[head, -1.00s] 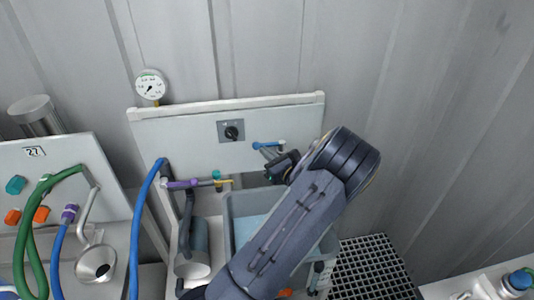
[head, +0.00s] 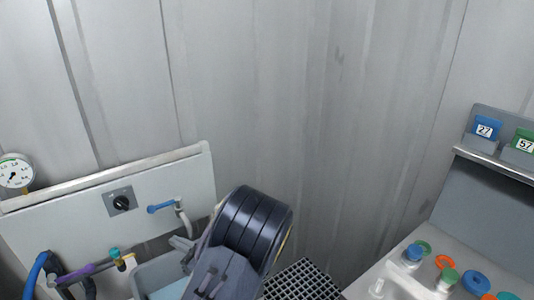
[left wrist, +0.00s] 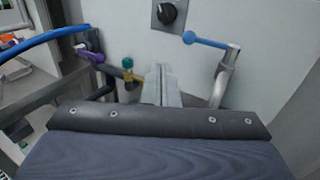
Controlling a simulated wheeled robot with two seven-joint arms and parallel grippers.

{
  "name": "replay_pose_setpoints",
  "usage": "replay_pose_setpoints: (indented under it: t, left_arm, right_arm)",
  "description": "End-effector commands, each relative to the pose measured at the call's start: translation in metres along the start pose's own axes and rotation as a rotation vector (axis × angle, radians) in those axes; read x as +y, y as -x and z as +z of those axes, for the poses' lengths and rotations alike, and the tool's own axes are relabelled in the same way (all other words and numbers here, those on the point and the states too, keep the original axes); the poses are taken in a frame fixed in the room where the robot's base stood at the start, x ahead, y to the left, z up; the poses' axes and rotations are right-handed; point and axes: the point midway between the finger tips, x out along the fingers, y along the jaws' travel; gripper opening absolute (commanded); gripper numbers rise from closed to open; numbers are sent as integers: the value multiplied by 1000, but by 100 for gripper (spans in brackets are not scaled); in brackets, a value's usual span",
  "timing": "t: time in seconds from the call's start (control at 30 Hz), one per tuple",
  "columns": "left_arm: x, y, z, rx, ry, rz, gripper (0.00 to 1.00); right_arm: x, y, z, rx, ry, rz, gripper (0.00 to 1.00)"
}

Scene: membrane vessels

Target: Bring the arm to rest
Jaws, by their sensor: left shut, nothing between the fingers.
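My left arm rises from the bottom of the head view, its dark rounded joint in front of the white panel's right end. My left gripper (left wrist: 160,72) shows in the left wrist view as two pale fingers closed together with nothing between them. It points at the white panel (left wrist: 135,30), between a yellow-and-green valve (left wrist: 128,70) and a blue-handled tap (left wrist: 205,40). In the head view only a small part of the gripper shows beside the joint. I cannot tell how far the fingertips are from the panel. My right gripper is in neither current view.
The panel carries a black knob (head: 121,202) and a round gauge (head: 16,172). A grey basin (head: 150,272) lies below it. A black floor grating (head: 300,282) is right of my arm. At right, a bench holds coloured caps (head: 475,282) under a shelf with numbered blocks (head: 486,128).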

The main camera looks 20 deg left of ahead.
Motion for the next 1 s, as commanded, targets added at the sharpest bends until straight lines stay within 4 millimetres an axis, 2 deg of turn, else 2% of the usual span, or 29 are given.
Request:
replay_pose_setpoints:
  t: [0.07, 0.17, 0.27, 0.37, 0.5, 0.67, 0.8, 1.0]
  left_arm:
    - [3, -1, 0, 11, 8, 11, 0]
    - [20, -5, -5, 85, 58, 78, 0]
    - [54, -6, -15, 241, 173, 222, 0]
    - [94, 6, -28, 450, 338, 416, 0]
    - [135, 41, -38, 733, 589, 681, 0]
    - [158, 92, -28, 1026, 885, 946, 0]
    - [166, 136, -4, 1258, 1148, 1139, 0]
    - [169, 183, 37, 1523, 1478, 1330, 0]
  right_arm:
    - [0, 0, 0, 0, 0, 0, 0]
    - [0, 0, 0, 0, 0, 0, 0]
    - [0, 0, 0, 0, 0, 0, 0]
    - [0, 0, 0, 0, 0, 0, 0]
    - [0, 0, 0, 0, 0, 0, 0]
    - [0, 0, 0, 0, 0, 0, 0]
    - [0, 0, 0, 0, 0, 0, 0]
    - [0, 0, 0, 0, 0, 0, 0]
